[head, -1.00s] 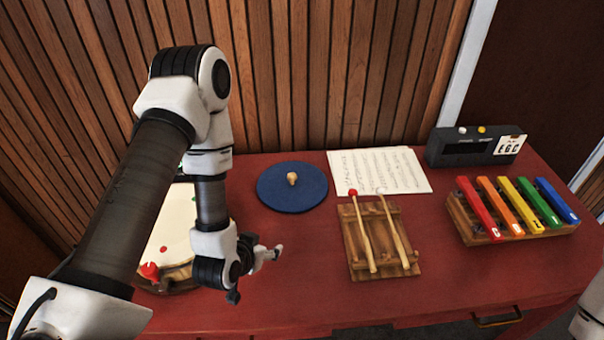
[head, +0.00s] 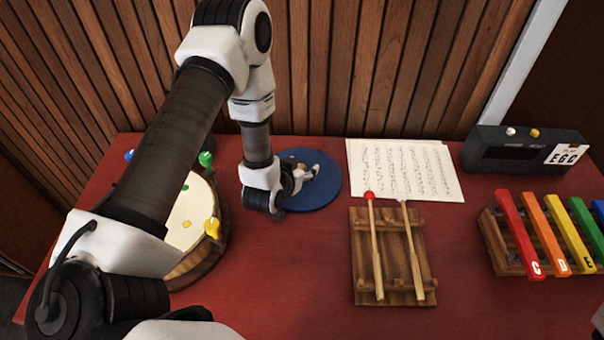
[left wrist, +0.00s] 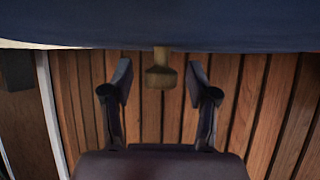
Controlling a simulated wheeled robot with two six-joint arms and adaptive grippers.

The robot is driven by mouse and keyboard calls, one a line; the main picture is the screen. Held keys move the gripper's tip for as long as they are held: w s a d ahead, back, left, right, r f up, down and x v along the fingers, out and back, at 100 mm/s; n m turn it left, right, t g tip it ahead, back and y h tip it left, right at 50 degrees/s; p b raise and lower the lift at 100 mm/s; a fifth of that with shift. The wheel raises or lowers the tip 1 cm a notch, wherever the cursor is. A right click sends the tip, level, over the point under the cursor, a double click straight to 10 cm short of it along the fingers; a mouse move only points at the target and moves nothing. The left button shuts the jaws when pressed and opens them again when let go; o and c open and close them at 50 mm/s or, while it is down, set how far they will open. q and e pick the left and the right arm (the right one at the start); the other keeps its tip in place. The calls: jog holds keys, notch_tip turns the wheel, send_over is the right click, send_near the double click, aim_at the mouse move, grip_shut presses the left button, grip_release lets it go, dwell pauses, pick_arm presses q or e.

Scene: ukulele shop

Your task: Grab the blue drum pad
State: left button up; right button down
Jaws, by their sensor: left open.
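The blue drum pad (head: 322,192) is a flat round disc lying on the red table, with a small wooden knob at its middle. My left gripper (head: 303,177) is over the pad and hides its left part and the knob in the head view. In the left wrist view the pad (left wrist: 160,24) fills the top edge. Its knob (left wrist: 161,76) shows between the two spread fingers of the left gripper, with a gap on each side. The gripper is open and holds nothing.
A wooden rack (head: 390,275) with two mallets lies right of the pad, sheet music (head: 428,172) behind it. A dark box (head: 500,150) and coloured chime bars (head: 518,235) stand at the right. A round drum (head: 192,222) with coloured knobs is left, partly behind my arm.

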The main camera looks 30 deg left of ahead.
pick_arm(q)
jog(key=shift+s, duration=0.1)
jog(key=shift+s+r, duration=0.1)
jog(key=shift+r, duration=0.05)
jog(key=c, duration=0.4)
grip_shut()
